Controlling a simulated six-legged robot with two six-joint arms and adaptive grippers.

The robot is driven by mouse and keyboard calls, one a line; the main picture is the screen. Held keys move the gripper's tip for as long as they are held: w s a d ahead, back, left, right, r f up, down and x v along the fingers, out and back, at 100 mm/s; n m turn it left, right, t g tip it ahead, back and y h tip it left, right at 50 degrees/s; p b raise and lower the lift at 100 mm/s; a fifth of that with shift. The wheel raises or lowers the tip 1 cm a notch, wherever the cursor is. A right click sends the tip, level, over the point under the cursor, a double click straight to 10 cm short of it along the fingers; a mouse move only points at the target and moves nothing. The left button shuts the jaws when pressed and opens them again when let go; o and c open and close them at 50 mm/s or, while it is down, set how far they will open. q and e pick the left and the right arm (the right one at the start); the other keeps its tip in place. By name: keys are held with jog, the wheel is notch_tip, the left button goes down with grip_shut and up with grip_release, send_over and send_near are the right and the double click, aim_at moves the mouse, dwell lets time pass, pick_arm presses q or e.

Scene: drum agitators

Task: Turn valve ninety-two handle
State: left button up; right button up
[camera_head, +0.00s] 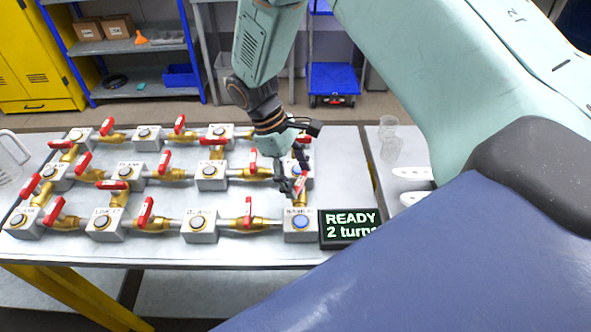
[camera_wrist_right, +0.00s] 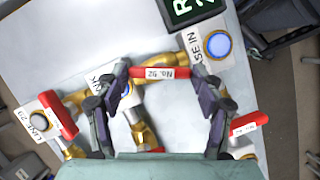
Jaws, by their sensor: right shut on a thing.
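The red valve handle labelled "No. 92" (camera_wrist_right: 160,72) lies between the fingers of my right gripper (camera_wrist_right: 168,80) in the right wrist view. The fingers are at its two ends, and the gripper is shut on it. The handle sits over a brass valve body (camera_wrist_right: 165,84), beside a grey block with a lit blue button (camera_wrist_right: 218,43). In the head view my right gripper (camera_head: 296,180) reaches down to the handle (camera_head: 300,184) at the right end of the pipe grid, partly hiding it. My left gripper is not in view.
A display reading "READY 2 turns" (camera_head: 348,227) stands beside the front right block (camera_head: 300,225). Several other red-handled valves and button blocks fill the table (camera_head: 250,254) to the left. Clear cups (camera_head: 389,140) stand at the right. Shelves (camera_head: 135,50) stand behind.

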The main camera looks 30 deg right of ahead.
jog(key=m, duration=0.2)
jog(key=m+y+p, duration=0.1)
jog(key=m, duration=0.1)
jog(key=m+y+p, duration=0.1)
jog(key=m, duration=0.1)
jog(key=shift+s+d+m+g, duration=0.1)
jog(key=shift+d+m+g, duration=0.2)
jog(key=shift+g, duration=0.1)
jog(key=m+y+p, duration=0.1)
jog(key=m+y, duration=0.1)
jog(key=m, duration=0.2)
jog(key=shift+p, duration=0.4)
jog(key=shift+s+d+m+t+y+p, duration=0.1)
jog(key=shift+m+t+y+p, duration=0.25)
jog(key=shift+m, duration=0.85)
jog(key=shift+f+m, duration=0.1)
jog(key=shift+m, duration=0.2)
jog(key=o, duration=1.2)
jog(key=shift+c, duration=0.2)
jog(key=shift+w+r, duration=0.2)
jog(key=shift+w+d+r, duration=0.1)
jog(key=shift+w+r, duration=0.05)
jog(key=shift+r, duration=0.2)
jog(key=v, duration=1.1)
